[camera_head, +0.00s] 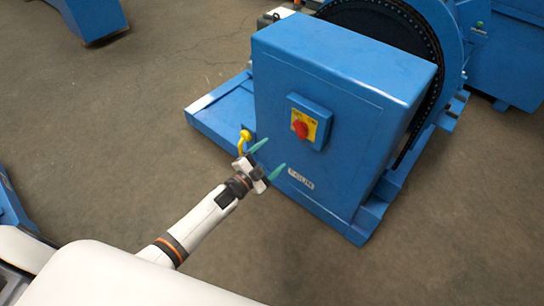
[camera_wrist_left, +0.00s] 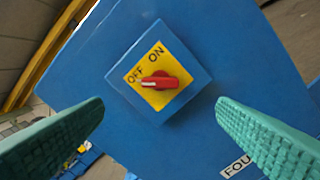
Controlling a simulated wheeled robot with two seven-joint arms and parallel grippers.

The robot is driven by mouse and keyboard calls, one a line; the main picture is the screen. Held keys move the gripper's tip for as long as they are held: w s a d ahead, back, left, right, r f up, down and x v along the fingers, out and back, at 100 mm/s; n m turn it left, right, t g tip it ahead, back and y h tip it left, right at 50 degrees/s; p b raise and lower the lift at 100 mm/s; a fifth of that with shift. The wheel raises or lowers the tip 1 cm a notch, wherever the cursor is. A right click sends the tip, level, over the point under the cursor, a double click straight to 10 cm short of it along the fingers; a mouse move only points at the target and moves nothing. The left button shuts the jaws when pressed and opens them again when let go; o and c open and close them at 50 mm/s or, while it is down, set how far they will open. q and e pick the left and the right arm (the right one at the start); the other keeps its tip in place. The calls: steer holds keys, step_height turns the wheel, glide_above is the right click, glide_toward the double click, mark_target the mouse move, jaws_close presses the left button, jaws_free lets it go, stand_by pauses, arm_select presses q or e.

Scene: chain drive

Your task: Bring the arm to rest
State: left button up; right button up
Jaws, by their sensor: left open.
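My left gripper (camera_head: 267,160) is open and empty, with its two green fingers apart in front of the blue machine cabinet (camera_head: 300,75). In the left wrist view the green fingers (camera_wrist_left: 160,125) stand on either side below a red rotary switch (camera_wrist_left: 160,82). The switch sits on a yellow plate (camera_wrist_left: 173,64) marked OFF and ON, and its pointer is toward the left, near OFF. The switch also shows in the head view (camera_head: 300,129), above and right of the gripper. The fingers look apart from the switch. My right gripper is not in view.
A yellow hook-like part (camera_head: 244,141) is close beside the gripper, at the cabinet's left edge. A large blue wheel housing with a dark chain (camera_head: 425,35) stands behind the cabinet. Other blue machinery (camera_head: 95,18) stands at upper left. The floor (camera_head: 120,120) on the left is clear.

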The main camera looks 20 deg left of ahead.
arm_select(q)
steer(key=s+a+f+n+g+y+p, duration=0.2)
steer(key=s+f+n+g+p, duration=0.15)
steer(key=s+f, duration=0.55)
steer(key=s+a+f+n+g+y+p, duration=0.2)
steer(key=s+f+n+g+y+p, duration=0.15)
steer(key=s+f, duration=0.55)
steer(key=s+f+n+g+p, duration=0.1)
steer(key=s+f+g+p, duration=0.2)
steer(key=s, duration=1.2)
steer(key=s+f+n+g+p, duration=0.2)
steer(key=s+f+g, duration=0.2)
steer(key=s, duration=1.2)
steer(key=shift+d+f+g+y+p, duration=0.3)
steer(key=shift+d+g+y+p, duration=0.1)
steer(key=shift+g, duration=0.5)
steer(key=shift+s, duration=0.2)
steer(key=shift+c, duration=0.3)
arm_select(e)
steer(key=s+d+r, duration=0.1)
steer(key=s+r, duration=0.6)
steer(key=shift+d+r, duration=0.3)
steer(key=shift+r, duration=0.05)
